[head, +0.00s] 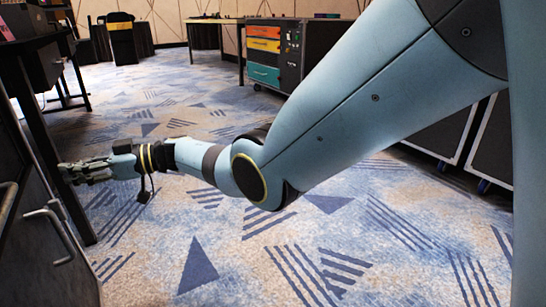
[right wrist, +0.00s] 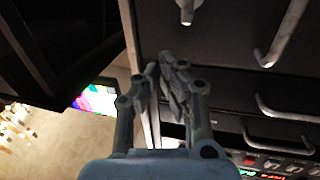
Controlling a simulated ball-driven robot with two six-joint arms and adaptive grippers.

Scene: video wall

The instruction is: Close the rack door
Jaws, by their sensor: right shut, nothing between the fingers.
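The dark rack (head: 25,232) stands at the lower left of the head view, with grey bar handles (head: 52,236) on its front. In the right wrist view its dark front (right wrist: 215,50) fills the right side, with several handles in a row. A long narrow dark upright (head: 50,150) stands by the rack; I cannot tell whether it is the door's edge or a table leg. My right gripper (head: 72,172) is shut and empty, its tips close to this upright; contact is unclear. The right wrist view shows the fingers together (right wrist: 162,75) beside the rack front. My left gripper is out of view.
A dark table (head: 28,42) stands at the upper left. A black case with coloured drawers (head: 264,46) stands at the back, and dark cases (head: 490,145) are at the right. The patterned carpet (head: 215,255) between them is clear. Lit red and green indicators (right wrist: 275,165) show low in the wrist view.

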